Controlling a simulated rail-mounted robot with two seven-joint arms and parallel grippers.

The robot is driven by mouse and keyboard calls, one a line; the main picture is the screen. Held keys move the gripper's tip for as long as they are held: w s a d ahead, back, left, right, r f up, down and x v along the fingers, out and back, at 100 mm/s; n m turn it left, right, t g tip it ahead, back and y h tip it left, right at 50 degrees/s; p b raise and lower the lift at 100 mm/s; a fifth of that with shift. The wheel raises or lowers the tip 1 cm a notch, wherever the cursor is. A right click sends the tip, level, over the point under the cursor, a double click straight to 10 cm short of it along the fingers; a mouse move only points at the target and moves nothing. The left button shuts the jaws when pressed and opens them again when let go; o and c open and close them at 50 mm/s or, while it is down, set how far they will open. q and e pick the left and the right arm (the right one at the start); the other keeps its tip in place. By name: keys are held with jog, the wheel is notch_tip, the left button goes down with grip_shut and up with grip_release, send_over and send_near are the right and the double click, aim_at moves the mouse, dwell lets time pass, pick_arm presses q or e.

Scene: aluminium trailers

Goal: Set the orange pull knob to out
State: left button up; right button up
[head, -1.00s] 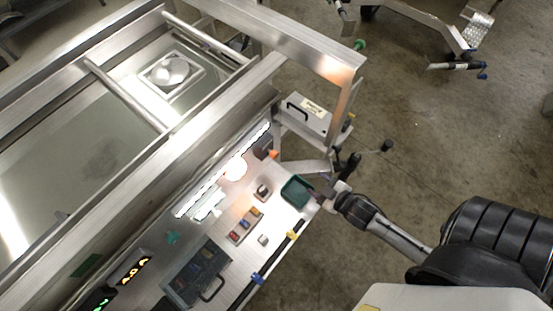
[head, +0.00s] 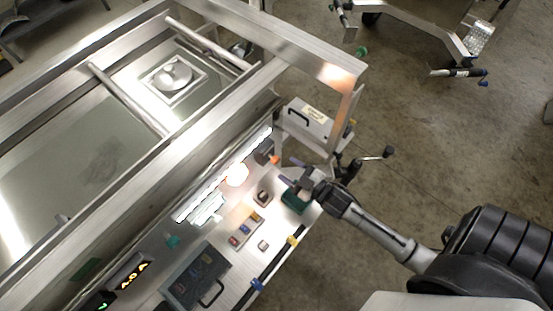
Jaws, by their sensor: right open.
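The orange pull knob (head: 276,159) is a small orange shape beside a dark block near the right end of the panel, below the bright light strip. It is too small here to tell whether it is in or out. My right gripper (head: 291,172) is open, with its two fingers pointing left toward the panel. Its tips are just below and right of the knob, with a small gap in the picture. My left gripper is not in view.
A green tray (head: 294,203) sits partly under my right gripper. A crank handle (head: 387,152) sticks out behind my gripper. Open floor lies at right.

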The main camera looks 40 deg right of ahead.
aim_at(277, 163)
jog(key=shift+w+a, duration=0.2)
jog(key=shift+w, duration=1.15)
jog(key=shift+w+a, duration=0.2)
jog(key=shift+w, duration=1.15)
grip_shut()
